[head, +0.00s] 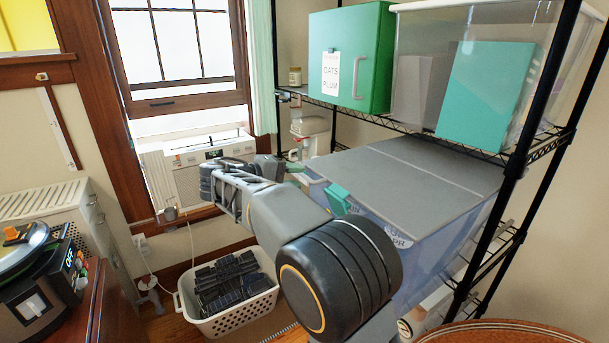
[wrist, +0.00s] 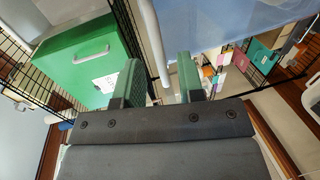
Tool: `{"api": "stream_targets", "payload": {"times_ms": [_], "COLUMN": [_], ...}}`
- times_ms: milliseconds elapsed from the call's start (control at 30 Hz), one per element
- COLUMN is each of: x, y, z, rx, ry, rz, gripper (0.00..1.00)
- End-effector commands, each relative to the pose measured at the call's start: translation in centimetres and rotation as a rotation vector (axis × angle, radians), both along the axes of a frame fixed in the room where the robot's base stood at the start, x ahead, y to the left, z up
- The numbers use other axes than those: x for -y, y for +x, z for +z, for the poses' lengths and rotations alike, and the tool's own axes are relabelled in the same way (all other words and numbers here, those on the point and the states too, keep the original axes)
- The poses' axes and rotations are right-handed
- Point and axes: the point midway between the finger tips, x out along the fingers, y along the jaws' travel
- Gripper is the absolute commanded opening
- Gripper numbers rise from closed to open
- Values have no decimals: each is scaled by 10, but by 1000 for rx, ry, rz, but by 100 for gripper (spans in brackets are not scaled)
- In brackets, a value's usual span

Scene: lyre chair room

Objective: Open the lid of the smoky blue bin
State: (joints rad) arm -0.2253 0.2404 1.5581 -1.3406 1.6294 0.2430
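The smoky blue bin (head: 440,245) sits on a middle level of the black wire rack at the right in the head view. Its flat grey lid (head: 420,172) lies closed on top, with a seam across it. A teal tab (head: 337,199) shows at its near left edge, partly behind my arm. My gripper (head: 292,168) is left of the bin's far left corner, apart from the lid as far as I can see.
A green box (head: 350,58) and a clear bin (head: 470,70) stand on the shelf above, limiting room over the lid. A black rack post (head: 520,150) stands at the right. A white basket (head: 228,295) is on the floor. A window air conditioner (head: 205,165) is behind my gripper.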

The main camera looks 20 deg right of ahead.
Motion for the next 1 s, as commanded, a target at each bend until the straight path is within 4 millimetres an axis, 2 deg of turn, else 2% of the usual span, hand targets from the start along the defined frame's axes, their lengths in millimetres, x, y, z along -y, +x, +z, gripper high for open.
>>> {"api": "stream_targets", "payload": {"times_ms": [100, 300, 667, 1000], "x": [15, 28, 31, 31], "y": [1, 3, 3, 3], "z": [-2, -6, -7, -7], "rx": [1, 0, 0, 0], "ry": [0, 0, 0, 1], "rz": [-2, 0, 0, 0], "gripper": [35, 35, 35, 4]}}
